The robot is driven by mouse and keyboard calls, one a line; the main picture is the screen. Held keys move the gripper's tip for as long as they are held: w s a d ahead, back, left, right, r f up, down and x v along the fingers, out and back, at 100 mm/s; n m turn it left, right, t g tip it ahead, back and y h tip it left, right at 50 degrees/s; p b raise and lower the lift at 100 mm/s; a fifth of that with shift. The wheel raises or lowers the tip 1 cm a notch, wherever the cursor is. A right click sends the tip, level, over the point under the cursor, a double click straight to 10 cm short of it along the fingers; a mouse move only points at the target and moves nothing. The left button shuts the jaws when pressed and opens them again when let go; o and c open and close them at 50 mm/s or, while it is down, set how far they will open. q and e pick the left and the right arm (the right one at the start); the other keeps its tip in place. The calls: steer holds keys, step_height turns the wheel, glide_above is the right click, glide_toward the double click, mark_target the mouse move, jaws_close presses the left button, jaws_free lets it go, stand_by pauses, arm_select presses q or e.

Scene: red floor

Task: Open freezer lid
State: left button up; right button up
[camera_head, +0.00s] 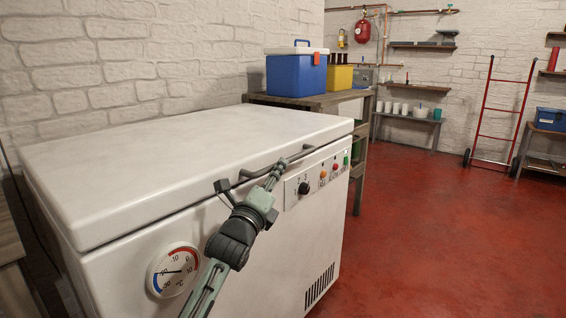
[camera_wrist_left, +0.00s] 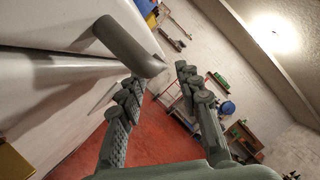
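The white chest freezer (camera_head: 200,250) fills the left and middle of the head view. Its lid (camera_head: 190,155) lies flat and closed on top. A grey bar handle (camera_head: 298,155) runs along the lid's front edge. My left gripper (camera_head: 252,180) is at the freezer's front by the left end of the handle. In the left wrist view the handle (camera_wrist_left: 128,45) is just ahead of the fingertips (camera_wrist_left: 157,82), nearer the left finger. The fingers are apart with nothing between them; I cannot tell whether one touches the handle. My right gripper is not in view.
A round thermometer (camera_head: 173,271) and a control panel (camera_head: 322,180) are on the freezer's front. A wooden table (camera_head: 320,99) with a blue cooler (camera_head: 296,75) stands close behind its right end. The red floor (camera_head: 440,230) is clear on the right.

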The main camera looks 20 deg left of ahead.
arm_select(q)
steer(key=x, duration=0.5)
steer(key=shift+w, duration=0.1)
jaws_close()
stand_by(0.3)
